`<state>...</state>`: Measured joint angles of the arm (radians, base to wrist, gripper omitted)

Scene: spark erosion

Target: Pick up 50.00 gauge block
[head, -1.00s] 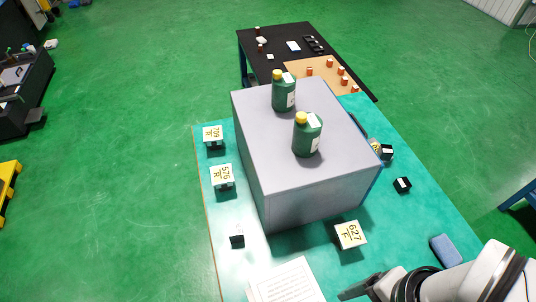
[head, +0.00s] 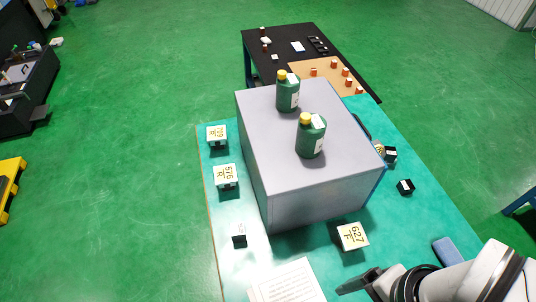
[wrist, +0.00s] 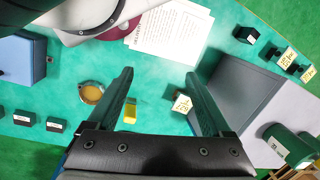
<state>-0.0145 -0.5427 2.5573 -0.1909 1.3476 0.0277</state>
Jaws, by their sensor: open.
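I cannot read a 50.00 marking anywhere, so I cannot tell which block is the 50.00 gauge block. Small black blocks with pale labels lie on the teal mat: one at the front left (head: 239,241), one at the right (head: 405,187) and one beside the grey box's right side (head: 390,154). In the wrist view, black blocks (wrist: 55,124) sit at the lower left and another (wrist: 246,34) at the upper right. My gripper (wrist: 160,75) is open and empty above the mat; a small yellow block (wrist: 130,115) shows between its fingers, near the left one.
A large grey box (head: 310,130) carries two green bottles (head: 311,135) with yellow caps. Number tags 627 (head: 352,237), 576 (head: 226,175) and 709 (head: 217,134) stand around it. Printed paper (head: 287,283) lies at the front. A blue block (head: 445,251) is at the right.

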